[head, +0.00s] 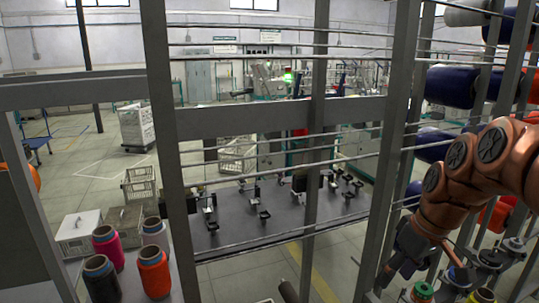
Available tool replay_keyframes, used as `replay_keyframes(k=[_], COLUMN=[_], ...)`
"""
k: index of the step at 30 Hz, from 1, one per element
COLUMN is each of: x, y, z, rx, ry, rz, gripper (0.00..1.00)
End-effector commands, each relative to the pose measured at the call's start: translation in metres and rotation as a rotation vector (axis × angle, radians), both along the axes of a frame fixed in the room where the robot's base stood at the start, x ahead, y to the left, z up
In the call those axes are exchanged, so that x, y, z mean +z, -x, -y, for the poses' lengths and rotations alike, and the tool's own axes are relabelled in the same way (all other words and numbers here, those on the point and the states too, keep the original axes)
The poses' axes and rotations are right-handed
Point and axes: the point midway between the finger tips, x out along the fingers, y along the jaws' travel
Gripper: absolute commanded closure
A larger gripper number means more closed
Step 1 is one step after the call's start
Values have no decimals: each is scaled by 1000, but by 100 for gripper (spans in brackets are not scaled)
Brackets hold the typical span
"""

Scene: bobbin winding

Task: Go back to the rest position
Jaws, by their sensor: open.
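My gripper (394,274) is at the lower right, dark grey, at the end of my copper-coloured arm. It points down and to the left beside a grey upright of the frame (382,170). It is open, and I see nothing between its fingers. The exact finger gap is small and dark in this view.
Dark blue bobbins (450,87) hang on the rack at right, close to my arm. Small spools, one green (423,291) and one yellow (481,296), sit below. Thread cones, including an orange one (153,272), stand at lower left. Metal bars and uprights cross the view.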

Motion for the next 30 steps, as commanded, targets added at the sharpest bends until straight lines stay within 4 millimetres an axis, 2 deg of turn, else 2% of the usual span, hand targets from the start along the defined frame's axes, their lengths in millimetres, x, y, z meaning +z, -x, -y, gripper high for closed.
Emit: replay_keyframes(k=[1, 3, 9, 13, 18, 21, 24, 30], x=[-5, -13, -41, -62, -84, -93, -97, -98], y=[14, 33, 98, 144, 191, 208, 217, 218], z=[-21, -44, -92, -108, -115, -115, -115, -114], rx=[3, -12, -81, -146, -235, -270, -291, -299], ry=[9, 23, 81, 129, 182, 202, 211, 213], rz=[-28, -70, -184, -248, -302, -323, -332, -334], gripper=[39, 39, 39, 39, 39, 39, 39, 39])
